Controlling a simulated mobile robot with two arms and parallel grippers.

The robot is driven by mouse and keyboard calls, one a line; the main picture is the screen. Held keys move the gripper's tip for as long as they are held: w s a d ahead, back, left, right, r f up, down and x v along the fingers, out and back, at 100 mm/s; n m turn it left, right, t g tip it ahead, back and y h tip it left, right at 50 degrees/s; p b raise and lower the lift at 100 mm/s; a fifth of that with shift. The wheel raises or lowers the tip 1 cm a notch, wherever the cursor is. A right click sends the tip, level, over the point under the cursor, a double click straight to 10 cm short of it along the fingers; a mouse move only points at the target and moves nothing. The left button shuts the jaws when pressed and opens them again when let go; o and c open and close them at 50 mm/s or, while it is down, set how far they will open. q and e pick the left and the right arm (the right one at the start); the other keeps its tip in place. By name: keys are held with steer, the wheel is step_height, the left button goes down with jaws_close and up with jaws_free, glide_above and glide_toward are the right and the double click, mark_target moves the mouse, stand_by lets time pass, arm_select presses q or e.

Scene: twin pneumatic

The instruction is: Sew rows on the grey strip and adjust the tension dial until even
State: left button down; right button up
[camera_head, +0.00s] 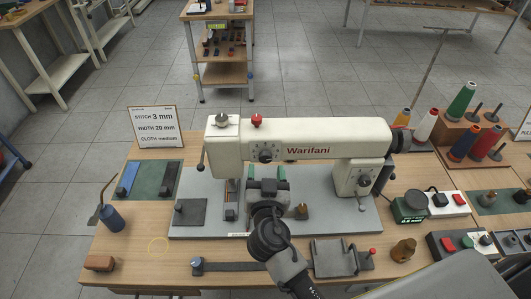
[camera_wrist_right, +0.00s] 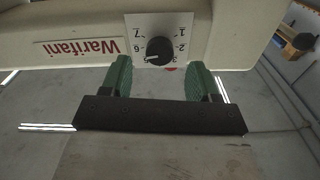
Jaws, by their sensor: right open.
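The cream sewing machine (camera_head: 340,134), marked Warifani, stands on a grey base plate (camera_head: 345,222). Its black tension dial (camera_head: 265,153) is on the front of the arm. In the right wrist view the dial (camera_wrist_right: 159,50) has a number scale and its pointer is near 3. My right gripper (camera_head: 267,175) is open just below the dial. In the wrist view its green fingers (camera_wrist_right: 159,75) stand on either side of the dial; contact is unclear. A dark grey strip (camera_head: 168,180) lies on a green mat beside a blue strip (camera_head: 128,178). My left gripper is out of view.
A sign (camera_head: 156,127) stands at the back left, reading stitch 3 mm, width 20 mm, cloth medium. A blue oil can (camera_head: 111,218) is at the left. Thread cones (camera_head: 461,102), a green-fronted box (camera_head: 409,207) and a red-button switch box (camera_head: 447,204) crowd the right.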

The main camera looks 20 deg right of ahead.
mark_target(265, 161)
steer(key=p+x, duration=0.1)
steer(key=x, duration=0.2)
steer(key=shift+w+d, duration=0.15)
steer(key=shift+w, duration=0.4)
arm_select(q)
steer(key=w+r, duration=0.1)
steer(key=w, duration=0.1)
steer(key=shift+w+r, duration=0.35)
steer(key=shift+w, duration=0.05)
arm_select(e)
steer(key=shift+f, duration=0.1)
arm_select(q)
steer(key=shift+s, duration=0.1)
arm_select(e)
steer(key=shift+c, duration=0.5)
steer(key=c, duration=0.8)
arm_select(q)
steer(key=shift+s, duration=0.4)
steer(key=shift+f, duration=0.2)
